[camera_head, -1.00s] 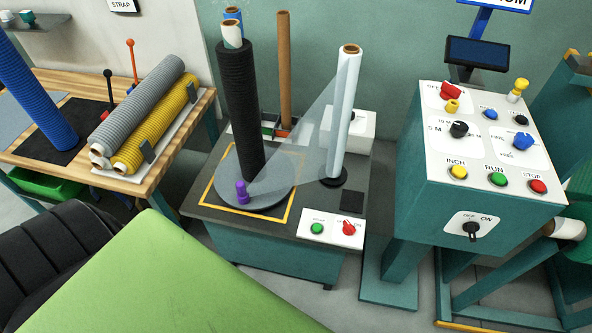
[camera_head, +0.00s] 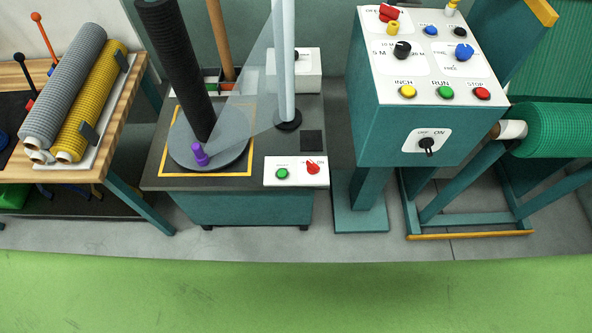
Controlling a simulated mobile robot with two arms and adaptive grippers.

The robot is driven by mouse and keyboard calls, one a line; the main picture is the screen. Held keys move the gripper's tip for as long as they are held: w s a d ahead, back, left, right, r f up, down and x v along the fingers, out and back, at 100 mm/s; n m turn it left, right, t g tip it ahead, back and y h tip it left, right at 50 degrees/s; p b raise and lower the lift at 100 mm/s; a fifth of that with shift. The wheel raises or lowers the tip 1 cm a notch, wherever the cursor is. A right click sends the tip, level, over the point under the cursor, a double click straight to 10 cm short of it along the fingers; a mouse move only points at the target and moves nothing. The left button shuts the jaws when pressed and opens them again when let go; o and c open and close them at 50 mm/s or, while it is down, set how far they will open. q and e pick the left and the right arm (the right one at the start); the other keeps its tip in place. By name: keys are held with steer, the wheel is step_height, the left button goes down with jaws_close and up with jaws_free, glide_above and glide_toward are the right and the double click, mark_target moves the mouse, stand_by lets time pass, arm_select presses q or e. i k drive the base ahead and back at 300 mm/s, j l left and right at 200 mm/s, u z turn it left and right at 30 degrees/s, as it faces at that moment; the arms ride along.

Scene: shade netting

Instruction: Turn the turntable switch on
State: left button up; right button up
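The turntable (camera_head: 182,150) is a grey disc on a dark-topped teal bench, left of centre. A tall black netting roll (camera_head: 172,60) stands on it, with a small purple piece (camera_head: 200,155) at the disc's front. At the bench's front right, a white panel carries a red rotary switch (camera_head: 312,167) and a green button (camera_head: 282,174). The red knob looks slanted up-left; its label is partly covered and too small to read its setting surely. Neither of my grippers is in view.
Clear film (camera_head: 255,75) stretches from an upright roll (camera_head: 284,60) towards the black roll. A teal control console (camera_head: 375,135) right of the bench has its own black OFF/ON switch (camera_head: 428,146). A wooden table (camera_head: 120,120) with netting rolls stands left. Grey floor (camera_head: 270,238) shows in front.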

mark_target(313, 168)
steer(key=l, duration=1.8)
